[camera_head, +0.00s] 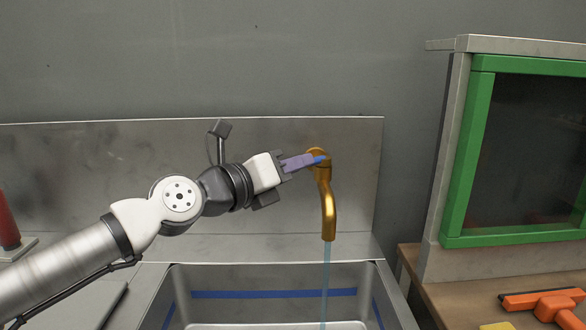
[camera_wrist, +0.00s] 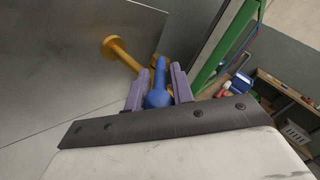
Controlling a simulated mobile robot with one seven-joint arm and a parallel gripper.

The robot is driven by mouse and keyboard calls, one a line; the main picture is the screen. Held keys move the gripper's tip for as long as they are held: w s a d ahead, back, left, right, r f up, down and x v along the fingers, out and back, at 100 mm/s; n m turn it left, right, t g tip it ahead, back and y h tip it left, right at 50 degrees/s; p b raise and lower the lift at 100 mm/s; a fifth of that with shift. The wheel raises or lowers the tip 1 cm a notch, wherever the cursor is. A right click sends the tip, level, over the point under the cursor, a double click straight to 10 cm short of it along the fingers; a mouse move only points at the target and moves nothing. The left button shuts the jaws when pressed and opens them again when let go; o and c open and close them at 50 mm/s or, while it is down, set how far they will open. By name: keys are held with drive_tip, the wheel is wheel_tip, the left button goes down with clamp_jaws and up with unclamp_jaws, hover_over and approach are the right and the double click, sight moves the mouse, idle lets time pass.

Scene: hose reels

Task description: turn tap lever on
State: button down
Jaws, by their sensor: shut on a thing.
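The gold tap (camera_head: 327,195) is fixed to the metal back panel above the sink, with its spout pointing down. A pale blue stream of water (camera_head: 326,285) runs from the spout into the sink. The blue tap lever (camera_head: 320,159) sits at the top of the tap, mostly hidden by my gripper in the head view. In the wrist view the blue lever (camera_wrist: 158,92) lies between the two purple fingers. My gripper (camera_head: 304,162) has come from the left and is shut on the lever; its fingers also show in the wrist view (camera_wrist: 160,88).
The metal sink (camera_head: 270,275) with a blue band inside is below the tap. A green-framed window (camera_head: 477,150) stands at the right. An orange tool (camera_head: 545,303) lies on the wooden surface at lower right. A red cylinder (camera_head: 7,222) stands at far left.

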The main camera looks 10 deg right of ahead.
idle(0.4)
drive_tip(key=c, duration=1.4)
unclamp_jaws()
drive_tip(key=shift+c, duration=0.2)
drive_tip(key=b+v, duration=0.1)
drive_tip(key=v, duration=1.3)
drive_tip(key=shift+b, duration=0.4)
drive_tip(key=shift+d, duration=0.1)
